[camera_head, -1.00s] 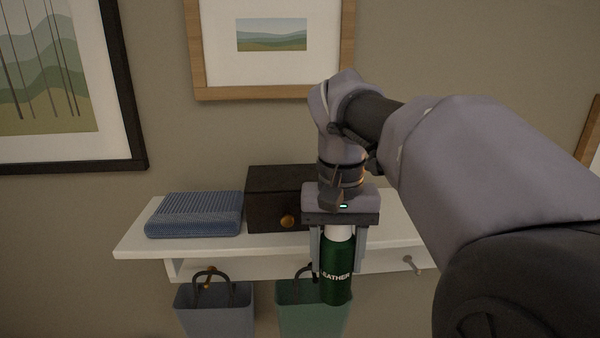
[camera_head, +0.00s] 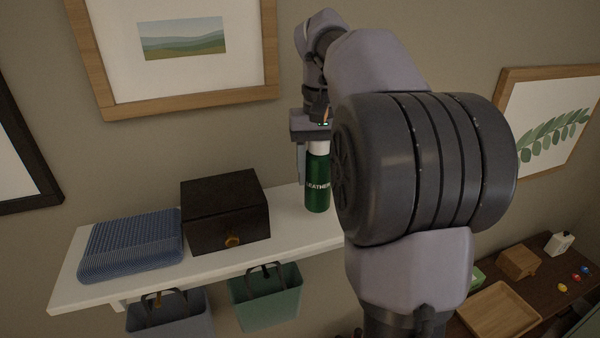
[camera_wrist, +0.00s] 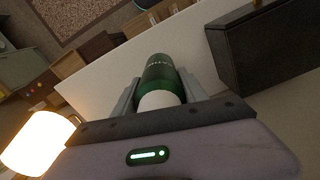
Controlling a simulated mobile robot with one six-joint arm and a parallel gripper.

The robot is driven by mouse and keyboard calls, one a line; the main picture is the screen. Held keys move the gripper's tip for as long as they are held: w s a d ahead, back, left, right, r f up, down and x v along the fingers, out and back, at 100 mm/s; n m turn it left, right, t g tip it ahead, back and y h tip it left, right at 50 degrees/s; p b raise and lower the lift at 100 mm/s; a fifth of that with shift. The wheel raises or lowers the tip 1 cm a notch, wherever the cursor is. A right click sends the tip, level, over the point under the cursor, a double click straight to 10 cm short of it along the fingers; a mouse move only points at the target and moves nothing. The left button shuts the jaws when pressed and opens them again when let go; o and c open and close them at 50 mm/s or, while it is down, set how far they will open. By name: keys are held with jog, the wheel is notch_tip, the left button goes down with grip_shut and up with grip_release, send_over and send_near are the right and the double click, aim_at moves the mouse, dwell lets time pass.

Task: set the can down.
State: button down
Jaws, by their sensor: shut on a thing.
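The can is a dark green bottle-like can (camera_head: 317,184) with a white cap and the word LEATHER on it. It is upright in the head view, at the right part of the white shelf (camera_head: 290,215). My gripper (camera_head: 312,165) is above it with its fingers down around the can's upper part, shut on it. In the wrist view the can (camera_wrist: 160,75) sits between the two fingers (camera_wrist: 160,92), over the white shelf surface (camera_wrist: 110,80). I cannot tell whether the can's base touches the shelf. My arm hides the shelf's right end in the head view.
A dark box (camera_head: 225,212) with a round knob stands left of the can, with a gap between. A folded blue cloth (camera_head: 132,245) lies further left. A lit lamp (camera_wrist: 38,142) shows in the wrist view. A wooden tray (camera_head: 498,310) is lower right.

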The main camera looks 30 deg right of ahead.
aim_at(319, 184)
jog(key=f, duration=0.3)
jog(key=shift+s+b, duration=0.2)
jog(key=shift+b, duration=0.1)
jog(key=shift+w+f, duration=0.2)
jog(key=shift+f, duration=0.15)
jog(key=c, duration=0.6)
grip_release()
